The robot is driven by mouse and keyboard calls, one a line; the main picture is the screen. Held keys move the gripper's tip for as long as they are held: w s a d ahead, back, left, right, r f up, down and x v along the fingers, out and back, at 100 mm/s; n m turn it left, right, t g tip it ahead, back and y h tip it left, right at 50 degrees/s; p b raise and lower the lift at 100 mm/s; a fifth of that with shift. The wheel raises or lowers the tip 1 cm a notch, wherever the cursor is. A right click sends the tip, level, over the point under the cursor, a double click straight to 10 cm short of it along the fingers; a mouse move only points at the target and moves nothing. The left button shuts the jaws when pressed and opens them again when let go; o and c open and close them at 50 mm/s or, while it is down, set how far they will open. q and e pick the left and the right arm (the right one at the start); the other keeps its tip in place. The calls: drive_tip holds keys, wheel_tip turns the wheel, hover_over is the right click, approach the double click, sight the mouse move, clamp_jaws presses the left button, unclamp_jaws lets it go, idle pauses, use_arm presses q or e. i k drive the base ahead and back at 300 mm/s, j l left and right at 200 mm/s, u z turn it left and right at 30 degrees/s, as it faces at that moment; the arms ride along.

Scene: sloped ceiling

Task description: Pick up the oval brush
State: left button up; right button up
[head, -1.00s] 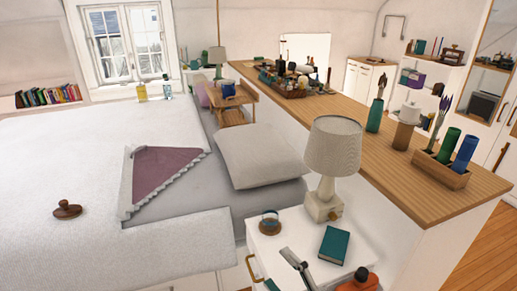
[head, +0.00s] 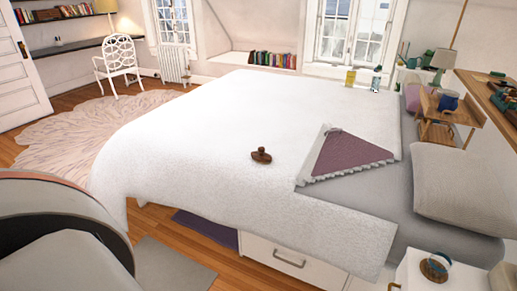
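A small brown wooden piece with a knob on top, which looks like the oval brush (head: 261,155), lies on the white bedspread (head: 215,125) near the middle of the bed. It sits to the left of the folded purple cloth (head: 347,156). Nothing touches or covers it. A large grey and dark rounded part of my own body fills the lower left corner. Neither of my grippers shows in the head view, so their state is hidden.
A pillow (head: 466,192) lies at the right of the bed. A white nightstand (head: 465,278) with a blue-and-brown round item (head: 435,266) stands at the lower right. A rug (head: 75,148) and a white chair (head: 120,58) are at the left. Wooden floor shows beside the bed.

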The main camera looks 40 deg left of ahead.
sight(260, 156)
drive_tip(key=u, duration=1.2)
